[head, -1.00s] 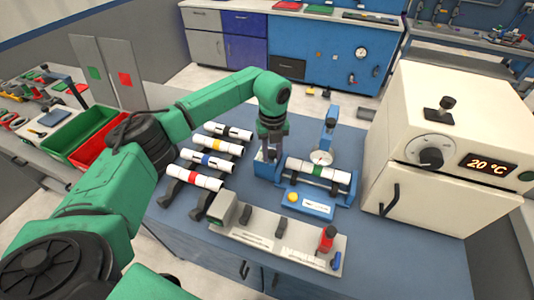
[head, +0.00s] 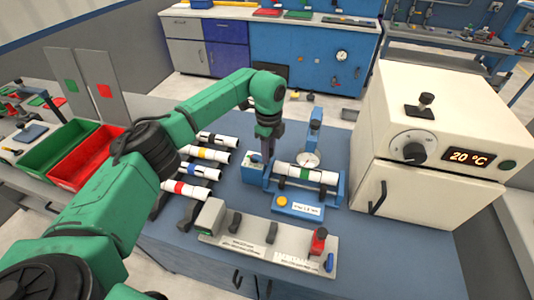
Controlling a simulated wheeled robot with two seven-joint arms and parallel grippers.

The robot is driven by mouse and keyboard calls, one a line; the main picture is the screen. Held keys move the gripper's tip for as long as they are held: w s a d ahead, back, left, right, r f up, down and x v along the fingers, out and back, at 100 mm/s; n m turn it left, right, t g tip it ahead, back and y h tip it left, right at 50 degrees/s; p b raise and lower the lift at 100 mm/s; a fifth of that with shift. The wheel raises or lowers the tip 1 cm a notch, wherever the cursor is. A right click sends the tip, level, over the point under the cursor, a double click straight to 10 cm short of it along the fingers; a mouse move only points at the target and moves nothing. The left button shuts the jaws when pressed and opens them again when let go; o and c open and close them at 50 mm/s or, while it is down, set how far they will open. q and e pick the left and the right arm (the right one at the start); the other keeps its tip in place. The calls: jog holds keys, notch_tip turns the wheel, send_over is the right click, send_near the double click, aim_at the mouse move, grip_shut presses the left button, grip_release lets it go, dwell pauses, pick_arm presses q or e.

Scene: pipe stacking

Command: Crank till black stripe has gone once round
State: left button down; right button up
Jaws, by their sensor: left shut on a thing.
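A white pipe with a green band (head: 305,175) lies across a blue fixture (head: 298,204) on the blue-grey bench. Dark patches show beside the band, but I cannot tell the black stripe from the fixture's dark parts. A blue block (head: 254,170) stands at the fixture's left end. My left gripper (head: 267,150) points down at this end, behind the block, and is shut on what appears to be the crank handle; the fingers and block hide most of the crank. My right gripper is out of view.
Pipes with black marks and yellow, blue and red (head: 186,190) bands lie on a rack to the left. A grey panel (head: 268,240) lies in front. A cream oven (head: 420,170) reading 20 °C stands right. A dial gauge (head: 308,158) rises behind the pipe.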

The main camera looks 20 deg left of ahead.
pick_arm(q)
jog(key=shift+w+r, duration=0.15)
jog(key=shift+w, duration=0.05)
dwell(0.3)
jog(key=c, duration=0.6)
grip_release()
jog(key=shift+s, duration=0.1)
jog(key=shift+r, duration=0.3)
notch_tip(320, 180, up, 14)
jog(key=b, duration=0.2)
jog(key=shift+b, duration=0.4)
